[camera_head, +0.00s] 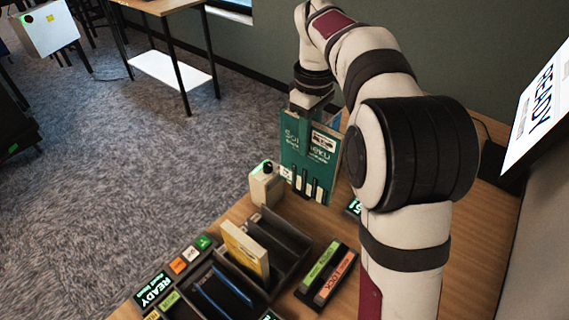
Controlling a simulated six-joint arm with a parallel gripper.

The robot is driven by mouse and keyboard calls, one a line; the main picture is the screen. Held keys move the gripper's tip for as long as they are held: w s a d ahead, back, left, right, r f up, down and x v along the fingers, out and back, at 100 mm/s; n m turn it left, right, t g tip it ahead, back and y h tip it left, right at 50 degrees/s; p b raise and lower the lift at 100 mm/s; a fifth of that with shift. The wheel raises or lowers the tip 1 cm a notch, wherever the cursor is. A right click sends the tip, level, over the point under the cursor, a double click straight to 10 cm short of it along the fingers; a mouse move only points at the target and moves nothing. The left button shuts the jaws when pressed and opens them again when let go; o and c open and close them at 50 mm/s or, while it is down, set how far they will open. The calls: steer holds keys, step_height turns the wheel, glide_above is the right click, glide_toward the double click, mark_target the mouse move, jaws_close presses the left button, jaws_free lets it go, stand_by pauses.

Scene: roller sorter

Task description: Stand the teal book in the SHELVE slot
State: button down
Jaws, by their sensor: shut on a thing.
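The teal book (306,150) hangs upright in the air with its cover facing the camera. My gripper (308,103) is shut on its top edge; the fingers are partly hidden by the book. The book is above and behind a dark slotted rack (290,241) on the table. A yellow book (245,249) stands in one rack slot, and a blue book (220,289) stands in a slot nearer the camera. Slots at the rack's far end look empty. I cannot read which slot is marked SHELVE.
A small light box with a black knob (266,183) stands at the rack's far left corner. A block with green and orange labels (327,274) lies right of the rack. A READY display (154,289) and coloured buttons (190,254) are at the front left. My arm fills the right side.

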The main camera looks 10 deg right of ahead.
steer(key=s+r+m, duration=0.1)
steer(key=s+m, duration=0.8)
steer(key=s+a+r+n, duration=0.15)
steer(key=a+n, duration=0.25)
steer(key=a, duration=0.7)
steer(key=s+a+r+n, duration=0.1)
steer(key=a+r+n, duration=0.2)
steer(key=a, duration=0.8)
steer(key=s+a+f+n, duration=0.1)
steer(key=s+a+f, duration=0.1)
steer(key=s+f, duration=0.4)
steer(key=s+a+f+n, duration=0.1)
steer(key=s+a+f, duration=0.15)
steer(key=s, duration=0.55)
step_height(320, 180, down, 10)
steer(key=shift+w, duration=0.15)
steer(key=shift+d+f, duration=0.1)
steer(key=shift+f, duration=0.45)
steer(key=c, duration=0.6)
jaws_free()
steer(key=shift+c, duration=0.2)
steer(key=shift+f, duration=0.1)
